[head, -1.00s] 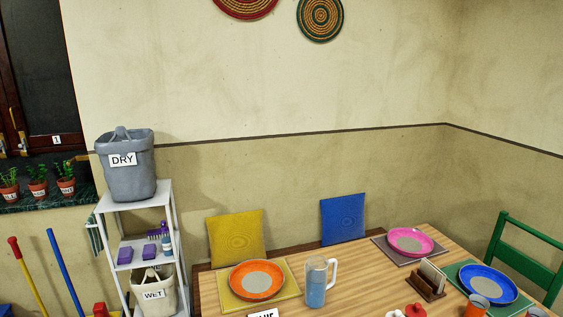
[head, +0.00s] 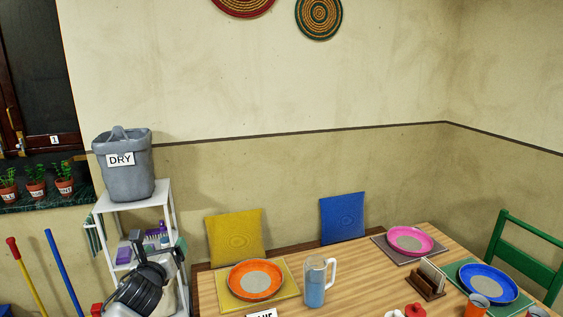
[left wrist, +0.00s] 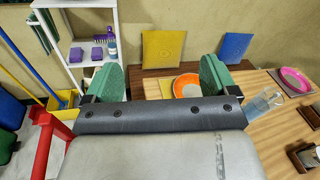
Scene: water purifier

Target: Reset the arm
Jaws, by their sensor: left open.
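My left gripper (head: 160,242) is raised in front of the white shelf at the lower left of the head view. Its dark wrist hides part of the lower shelf. In the left wrist view its two green finger pads (left wrist: 160,78) stand wide apart with nothing between them. Beyond them are the table edge and an orange plate (left wrist: 187,85). My right gripper is not in view.
The white shelf (head: 168,205) holds a grey DRY bin (head: 126,175). The wooden table (head: 350,275) carries plates, a blue-filled pitcher (head: 316,285) and a napkin holder (head: 428,280). A red frame (left wrist: 44,140) is close by my left wrist.

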